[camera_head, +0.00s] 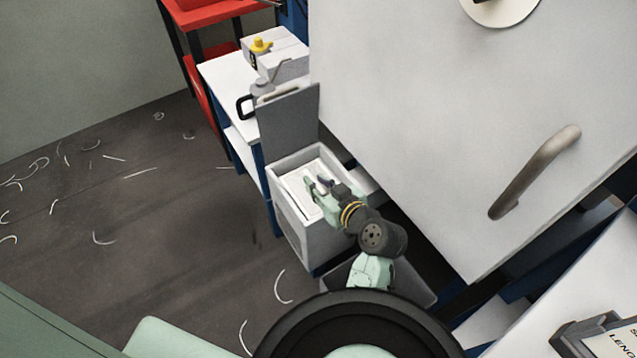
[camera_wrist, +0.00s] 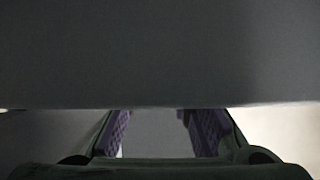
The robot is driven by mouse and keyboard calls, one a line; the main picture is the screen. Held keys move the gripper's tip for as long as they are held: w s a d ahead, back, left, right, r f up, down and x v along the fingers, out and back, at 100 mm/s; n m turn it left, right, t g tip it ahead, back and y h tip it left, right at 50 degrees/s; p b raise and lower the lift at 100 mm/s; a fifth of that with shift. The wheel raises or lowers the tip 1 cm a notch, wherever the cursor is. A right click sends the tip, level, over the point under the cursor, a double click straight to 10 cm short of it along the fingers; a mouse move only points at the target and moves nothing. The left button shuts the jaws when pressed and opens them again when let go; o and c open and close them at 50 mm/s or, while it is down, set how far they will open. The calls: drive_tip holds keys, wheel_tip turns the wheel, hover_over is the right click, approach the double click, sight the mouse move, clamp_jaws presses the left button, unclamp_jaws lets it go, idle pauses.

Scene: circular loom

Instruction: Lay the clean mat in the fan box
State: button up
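The fan box (camera_head: 303,242) is a light grey box beside the white bench, with its grey lid (camera_head: 288,118) standing up open. A flat white piece with a pale grey border, seemingly the mat (camera_head: 296,187), lies inside the box opening. I cannot tell whether it is fully seated. My gripper (camera_head: 318,184) is at the box opening, over the right part of the white piece. Its fingers stand apart with a gap between them. In the wrist view, the purple finger pads (camera_wrist: 160,130) are also apart, and a dark grey surface hides their tips.
A large white panel with a bar handle (camera_head: 535,172) stands close to the right of the box and my arm. Pale strands litter the floor at left.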

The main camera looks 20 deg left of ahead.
sight(319, 187)
drive_tip(key=shift+o, duration=1.2)
wheel_tip(319, 187, up, 10)
